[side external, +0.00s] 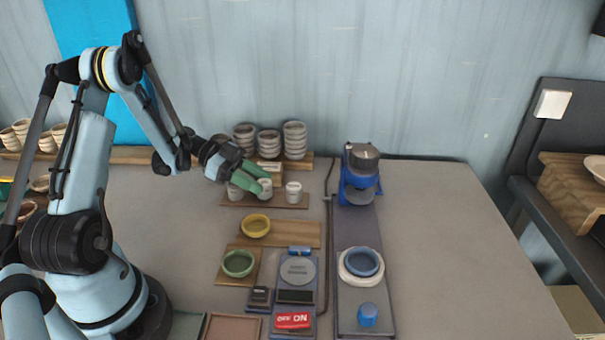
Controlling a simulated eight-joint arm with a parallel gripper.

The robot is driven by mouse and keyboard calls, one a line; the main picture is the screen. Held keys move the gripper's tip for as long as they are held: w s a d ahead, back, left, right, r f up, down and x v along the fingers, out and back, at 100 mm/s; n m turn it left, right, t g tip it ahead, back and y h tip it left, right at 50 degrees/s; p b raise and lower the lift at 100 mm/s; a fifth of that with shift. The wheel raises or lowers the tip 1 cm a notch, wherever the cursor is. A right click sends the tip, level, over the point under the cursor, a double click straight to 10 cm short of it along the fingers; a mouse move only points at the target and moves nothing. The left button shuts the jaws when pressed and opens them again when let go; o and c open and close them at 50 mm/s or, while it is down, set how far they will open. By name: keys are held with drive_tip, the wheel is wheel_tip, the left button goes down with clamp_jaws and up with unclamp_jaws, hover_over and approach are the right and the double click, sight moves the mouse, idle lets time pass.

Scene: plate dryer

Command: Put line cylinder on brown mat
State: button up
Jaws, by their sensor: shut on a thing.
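Three small pale cylindrical cups stand in a row at the back: a left cup (234,191), a middle cup (265,190) and a right cup (293,192). Any line marking on them is too small to tell. My gripper (264,182) has green fingers, shut on the middle cup from the left. The fingers hide part of the left and middle cups. The cups are at a dark brown board (282,204); whether the held cup touches it I cannot tell. A lighter brown mat (295,234) lies in front, with a yellow bowl (256,226) on its left part.
A green bowl (238,263) sits on a smaller brown mat. A scale (297,272), a red switch (292,321) and a blue press (360,178) stand nearby. Stacked cups (294,140) line the back. The table's right side is clear.

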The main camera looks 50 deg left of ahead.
drive_tip(key=shift+f, duration=0.85)
drive_tip(key=o, duration=1.2)
drive_tip(key=shift+w, duration=0.1)
drive_tip(key=shift+r, duration=0.6)
drive_tip(key=shift+c, duration=0.2)
drive_tip(key=shift+o, duration=0.9)
drive_tip(key=shift+r, duration=3)
